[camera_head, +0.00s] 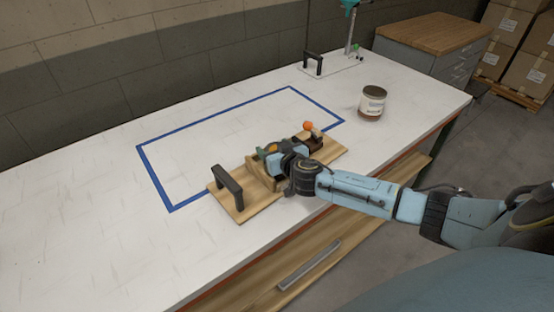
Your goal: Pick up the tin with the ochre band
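A wooden rack (233,206) with black handles lies near the table's front edge. My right gripper (271,156) is at the rack's middle, and its wrist hides much of what stands there. A small ochre patch (272,147) and a green piece show beside the gripper. I cannot tell whether the ochre patch belongs to a tin, or whether the fingers are open or shut. A jar (372,102) with a dark lid, pale label and brownish lower part stands apart at the right. My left gripper is not in view.
An orange ball-like thing (308,126) and a dark brown block (308,143) sit at the rack's right part. A blue outlined rectangle (155,179) marks the table behind the rack, its inside mostly clear. A black-handled stand (313,62) is at the back.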

